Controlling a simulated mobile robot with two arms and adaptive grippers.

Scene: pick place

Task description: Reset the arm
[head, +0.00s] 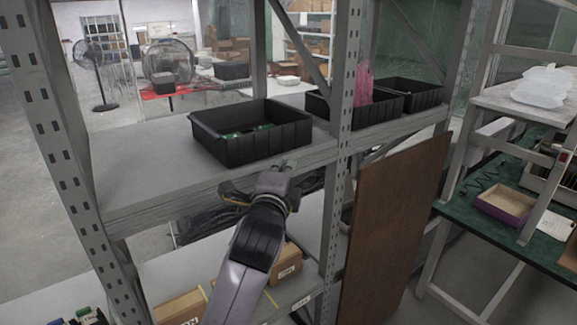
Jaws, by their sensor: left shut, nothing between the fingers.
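My left gripper (284,167) is shut and empty. It is at the front edge of the upper shelf board (140,188), just in front of and below a black crate (268,150). My arm reaches up to it from the bottom of the picture. The crate stands on the shelf and has some green items (250,131) inside. My right gripper is not in view.
Grey uprights (338,170) of the rack stand on both sides of the arm. More black crates (415,93) and a pink item (364,82) are to the right. Cardboard boxes (180,306) lie on the lower shelf. A brown board (398,225) leans at the right.

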